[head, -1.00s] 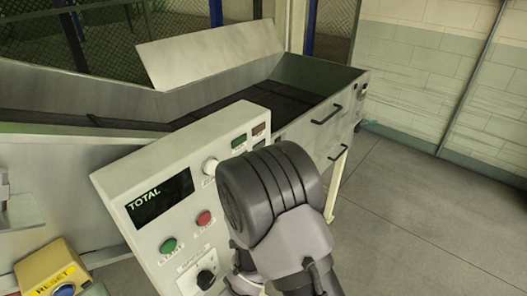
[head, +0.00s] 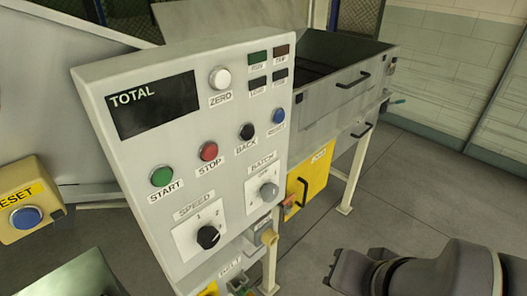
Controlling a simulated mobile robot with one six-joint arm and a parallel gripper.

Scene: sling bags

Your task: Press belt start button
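The control panel (head: 200,120) is a tilted light-grey box in the head view. Its green START button (head: 162,176) is at the lower left, with a red STOP button (head: 209,151) to its right.
A yellow box with a blue RESET button (head: 26,218) is at the left. The panel also has a white ZERO button (head: 219,78) and SPEED knob (head: 208,237). A grey bin (head: 345,88) and yellow door (head: 308,180) stand behind. Floor right is clear.

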